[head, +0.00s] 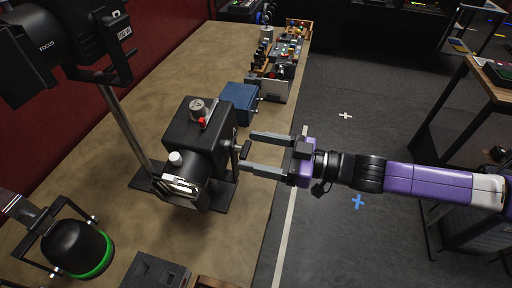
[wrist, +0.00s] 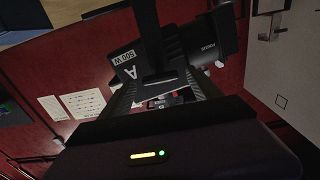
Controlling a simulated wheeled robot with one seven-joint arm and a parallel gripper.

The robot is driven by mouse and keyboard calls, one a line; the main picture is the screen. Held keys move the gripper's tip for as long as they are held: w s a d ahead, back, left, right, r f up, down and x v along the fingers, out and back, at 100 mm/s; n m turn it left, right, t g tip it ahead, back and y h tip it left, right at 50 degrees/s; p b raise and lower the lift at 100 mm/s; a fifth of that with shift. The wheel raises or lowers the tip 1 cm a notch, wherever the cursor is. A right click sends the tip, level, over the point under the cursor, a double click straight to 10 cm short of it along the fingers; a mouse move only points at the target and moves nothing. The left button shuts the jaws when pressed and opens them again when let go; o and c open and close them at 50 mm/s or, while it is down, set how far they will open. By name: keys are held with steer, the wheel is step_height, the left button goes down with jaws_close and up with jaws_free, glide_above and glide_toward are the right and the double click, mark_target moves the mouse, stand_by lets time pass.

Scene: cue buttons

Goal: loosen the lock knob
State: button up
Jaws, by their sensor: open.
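A black box-shaped device (head: 190,146) stands on a dark base plate on the table. A small dark knob or handle (head: 244,149) sticks out of its right side; I take this for the lock knob, though no label on it is readable. My gripper (head: 249,152) is open, reaching in from the right, with one finger above and one below the knob in the picture. I cannot tell whether either finger touches it. In the wrist view my gripper (wrist: 163,88) shows both fingers apart; the knob is not clear there.
The device also has a silver top dial (head: 197,106) and a white knob (head: 176,158). A blue box (head: 239,101) sits just behind. A black lamp (head: 75,248) with a green ring is at front left. A FOCUS-marked spotlight (head: 50,48) hangs upper left.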

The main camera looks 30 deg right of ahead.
steer(key=c, duration=1.4)
steer(key=shift+n, duration=0.3)
steer(key=n, duration=1.1)
steer(key=n+p, duration=0.1)
steer(key=n, duration=0.9)
steer(key=shift+a+f+n, duration=0.15)
steer(key=shift+f+n, duration=0.05)
steer(key=shift+n, duration=0.2)
